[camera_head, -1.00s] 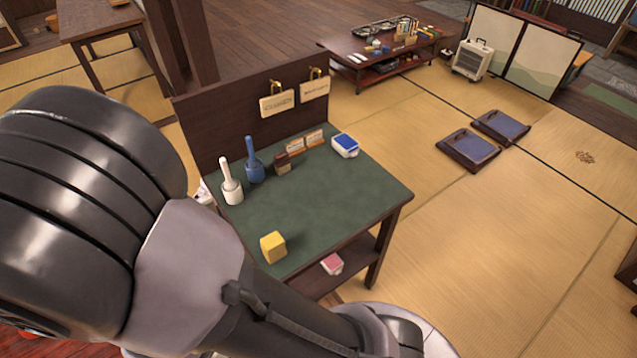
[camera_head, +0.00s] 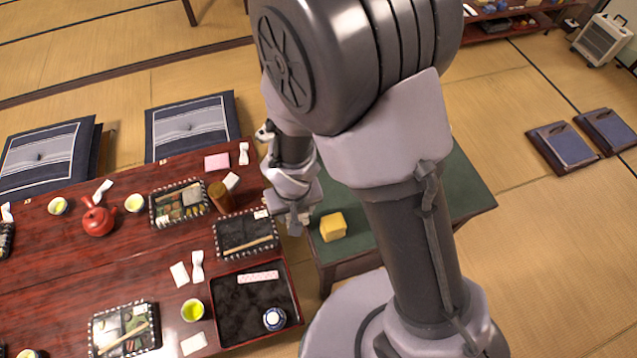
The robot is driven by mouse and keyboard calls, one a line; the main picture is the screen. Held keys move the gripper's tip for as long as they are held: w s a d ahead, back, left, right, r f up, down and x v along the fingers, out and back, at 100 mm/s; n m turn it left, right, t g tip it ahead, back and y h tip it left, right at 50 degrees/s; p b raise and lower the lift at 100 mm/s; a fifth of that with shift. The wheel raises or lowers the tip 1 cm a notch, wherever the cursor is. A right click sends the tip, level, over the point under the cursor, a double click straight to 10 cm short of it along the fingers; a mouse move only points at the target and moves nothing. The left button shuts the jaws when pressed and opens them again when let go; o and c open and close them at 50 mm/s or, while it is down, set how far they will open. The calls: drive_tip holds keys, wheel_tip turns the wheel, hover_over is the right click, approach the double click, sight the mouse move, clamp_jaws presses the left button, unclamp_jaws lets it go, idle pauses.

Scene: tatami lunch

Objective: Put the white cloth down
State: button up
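My gripper (camera_head: 293,212) points down between the dark red low table (camera_head: 60,265) and the green-topped stand (camera_head: 470,185). My arm covers part of it, and its fingers are too small to tell whether they are open or hold anything. I cannot make out a white cloth in it. Several small white pieces lie on the red table: a folded one (camera_head: 179,275), a knotted-looking one (camera_head: 197,266), a flat one (camera_head: 193,343), and another knotted-looking one (camera_head: 244,153) at the back. I cannot tell which of them, if any, is the white cloth.
A black tray (camera_head: 235,320) with a blue-white cup (camera_head: 274,319) and a patterned strip (camera_head: 258,277) is at the table's right end. Dark lunch boxes, a red teapot (camera_head: 98,220) and a brown cylinder (camera_head: 221,197) stand nearby. A yellow block (camera_head: 333,227) is on the stand.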

drive_tip(key=w+d, duration=0.1)
drive_tip(key=w, duration=0.1)
drive_tip(key=w+d, duration=0.1)
drive_tip(key=w, duration=0.2)
drive_tip(key=w+d, duration=0.2)
drive_tip(key=shift+w+d+f, duration=0.1)
drive_tip(key=shift+w+f, duration=0.05)
drive_tip(key=shift+f, duration=0.25)
drive_tip(key=shift+w+d+f+b, duration=0.1)
drive_tip(key=shift+w+d+b, duration=0.1)
drive_tip(key=shift+w+d, duration=0.25)
drive_tip(key=shift+w+d+f+b, duration=0.1)
drive_tip(key=shift+w+d+b, duration=0.1)
drive_tip(key=shift+w, duration=0.45)
wheel_tip(320, 180, down, 3)
drive_tip(key=shift+w+f+b, duration=0.1)
drive_tip(key=shift+b, duration=0.75)
drive_tip(key=shift+c, duration=1.3)
drive_tip(key=o, duration=1.4)
drive_tip(key=shift+o, duration=0.2)
